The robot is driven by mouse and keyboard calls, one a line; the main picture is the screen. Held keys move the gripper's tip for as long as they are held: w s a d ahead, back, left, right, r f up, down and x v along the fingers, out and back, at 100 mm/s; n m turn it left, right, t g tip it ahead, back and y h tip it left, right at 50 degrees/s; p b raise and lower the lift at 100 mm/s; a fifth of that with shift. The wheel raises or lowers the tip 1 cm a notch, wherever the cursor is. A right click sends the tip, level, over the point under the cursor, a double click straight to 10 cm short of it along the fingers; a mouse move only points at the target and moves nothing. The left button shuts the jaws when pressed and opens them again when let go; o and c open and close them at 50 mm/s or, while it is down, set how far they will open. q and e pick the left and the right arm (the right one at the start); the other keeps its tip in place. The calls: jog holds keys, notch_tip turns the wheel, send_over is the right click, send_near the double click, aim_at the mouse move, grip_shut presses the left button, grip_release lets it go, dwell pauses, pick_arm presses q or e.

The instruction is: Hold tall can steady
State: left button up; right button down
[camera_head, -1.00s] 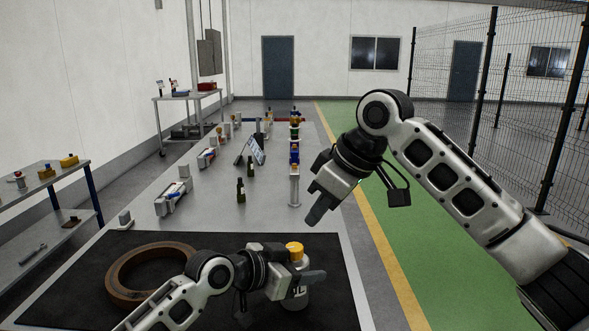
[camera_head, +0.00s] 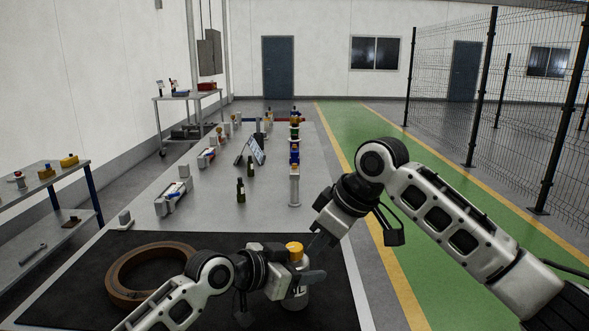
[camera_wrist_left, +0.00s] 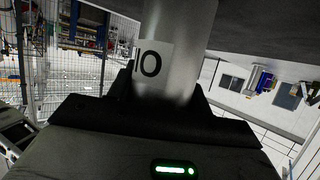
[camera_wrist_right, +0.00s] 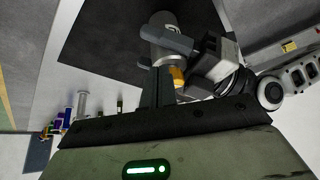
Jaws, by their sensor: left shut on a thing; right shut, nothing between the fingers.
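The tall can (camera_head: 300,297) is silver with an orange cap (camera_head: 294,247) and a label, and stands upright on the dark mat. My left gripper (camera_head: 300,278) is shut around its body; the fingers hide part of the can. The left wrist view shows the can's metal side (camera_wrist_left: 182,60) with a printed label between the fingers. My right gripper (camera_head: 318,246) is shut and empty, just right of the cap and apart from it. In the right wrist view, its closed fingers (camera_wrist_right: 158,88) appear close to the orange cap (camera_wrist_right: 178,76).
A brown ring (camera_head: 125,275) lies on the black mat (camera_head: 80,258), left of the can. Farther back on the long table are dark bottles (camera_head: 241,190), a post with coloured items (camera_head: 294,185) and a grey device (camera_head: 172,198). A shelf cart (camera_head: 50,215) stands at left.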

jog(key=shift+a, duration=0.4)
dwell(0.7)
jog(key=shift+s+a, duration=0.15)
jog(key=shift+s, duration=0.1)
pick_arm(q)
jog(key=shift+d, duration=0.1)
pick_arm(e)
jog(key=shift+s+a, duration=0.25)
jog(key=shift+s, duration=0.2)
jog(key=shift+s+a, duration=0.15)
pick_arm(q)
jog(key=shift+s, duration=0.1)
pick_arm(e)
jog(key=shift+a+r, duration=0.1)
jog(key=shift+s, duration=0.2)
jog(key=shift+s+d, duration=0.15)
jog(key=shift+d, duration=0.2)
notch_tip(320, 180, up, 6)
jog(key=shift+f, duration=0.1)
dwell(0.3)
